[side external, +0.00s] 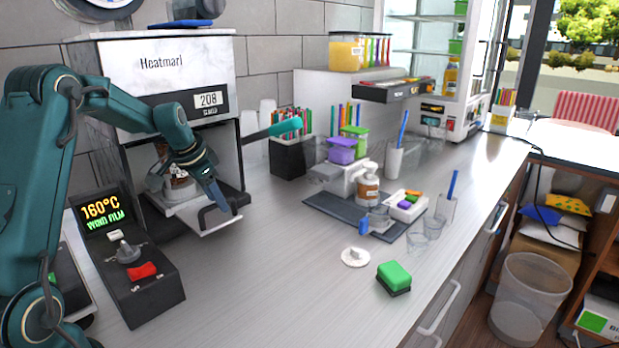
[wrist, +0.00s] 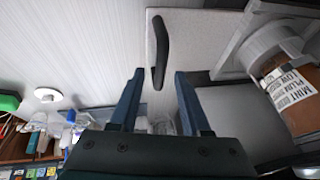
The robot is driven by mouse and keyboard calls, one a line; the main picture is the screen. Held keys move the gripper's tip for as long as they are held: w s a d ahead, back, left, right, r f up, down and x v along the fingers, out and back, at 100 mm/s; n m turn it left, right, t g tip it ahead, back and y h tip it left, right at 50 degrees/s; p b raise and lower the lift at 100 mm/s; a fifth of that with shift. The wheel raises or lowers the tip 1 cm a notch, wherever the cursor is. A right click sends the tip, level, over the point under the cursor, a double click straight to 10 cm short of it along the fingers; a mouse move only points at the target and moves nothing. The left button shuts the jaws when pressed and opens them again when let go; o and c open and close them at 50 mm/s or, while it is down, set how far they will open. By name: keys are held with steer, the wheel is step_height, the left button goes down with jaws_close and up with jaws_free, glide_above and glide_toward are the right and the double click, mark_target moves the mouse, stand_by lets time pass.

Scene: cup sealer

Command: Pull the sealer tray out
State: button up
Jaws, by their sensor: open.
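The sealer (side external: 165,75) is a white and black machine marked "Heatmarl" at the left. Its light grey tray (side external: 228,224) shows at the lower front opening, its front edge sticking out, with a dark handle. In the wrist view the tray plate (wrist: 205,30) carries the curved black handle (wrist: 160,50). A labelled cup (wrist: 292,92) sits in the tray's holder at the right of that view. My gripper (side external: 217,200) is at the tray front; in the wrist view its two fingers (wrist: 157,75) are apart, with the handle just beyond their tips and nothing held.
A control box (side external: 130,270) with a lever and red switch stands left of the tray. A dark mat (side external: 340,212) with bottles and containers lies to the right. A green sponge (side external: 394,276) and white disc (side external: 355,257) lie forward. The counter before the tray is clear.

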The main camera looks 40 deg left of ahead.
jaws_close()
stand_by(1.4)
